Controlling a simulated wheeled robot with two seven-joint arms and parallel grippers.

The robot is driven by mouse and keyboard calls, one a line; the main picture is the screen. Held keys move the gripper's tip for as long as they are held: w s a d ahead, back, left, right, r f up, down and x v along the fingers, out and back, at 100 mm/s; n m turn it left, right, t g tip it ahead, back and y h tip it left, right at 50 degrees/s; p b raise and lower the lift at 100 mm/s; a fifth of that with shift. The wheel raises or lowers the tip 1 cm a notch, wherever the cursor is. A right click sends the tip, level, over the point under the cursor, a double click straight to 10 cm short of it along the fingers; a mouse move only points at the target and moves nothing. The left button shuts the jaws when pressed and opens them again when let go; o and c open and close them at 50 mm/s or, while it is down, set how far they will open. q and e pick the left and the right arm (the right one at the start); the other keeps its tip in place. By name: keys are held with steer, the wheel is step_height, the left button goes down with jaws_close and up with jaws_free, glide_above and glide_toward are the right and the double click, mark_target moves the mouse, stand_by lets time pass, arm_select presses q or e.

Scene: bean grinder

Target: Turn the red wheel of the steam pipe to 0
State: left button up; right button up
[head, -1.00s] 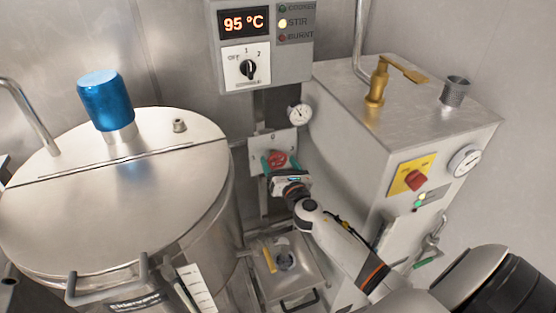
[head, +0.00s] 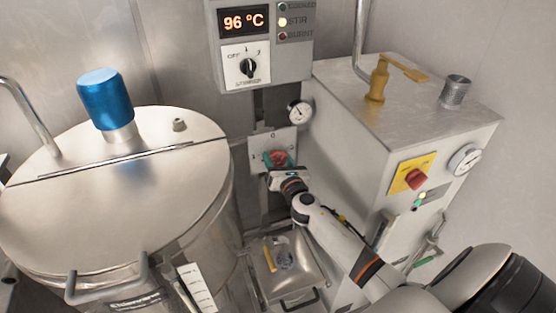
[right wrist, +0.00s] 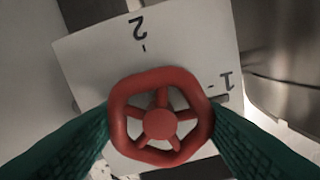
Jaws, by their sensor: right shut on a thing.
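The red wheel (head: 277,157) is a small spoked handwheel in front of a pale plate (head: 286,137) with a 0 at the top and a 1 at the left. In the right wrist view the wheel (right wrist: 160,118) is in the middle, with an upside-down 2 above it and a 1 at its right. My right gripper (head: 279,161) is at the wheel, its green fingers on opposite sides of the rim and shut on it. Which number the wheel points at cannot be told. My left gripper is not in view.
A large steel kettle (head: 100,190) with a blue cap stands left. A control box (head: 262,45) reading 96 °C hangs above, and a pressure gauge (head: 299,112) sits right of the plate. A grey machine (head: 390,125) stands right. A square-lidded container (head: 287,268) is below.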

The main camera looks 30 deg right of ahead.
steer(key=m+b, duration=0.1)
steer(key=m, duration=0.3)
steer(key=shift+f, duration=0.1)
steer(key=m+b, duration=0.1)
steer(key=m, duration=0.3)
steer(key=shift+d, duration=0.1)
steer(key=m, duration=0.9)
steer(key=shift+m, duration=0.3)
stand_by(0.3)
steer(key=o, duration=1)
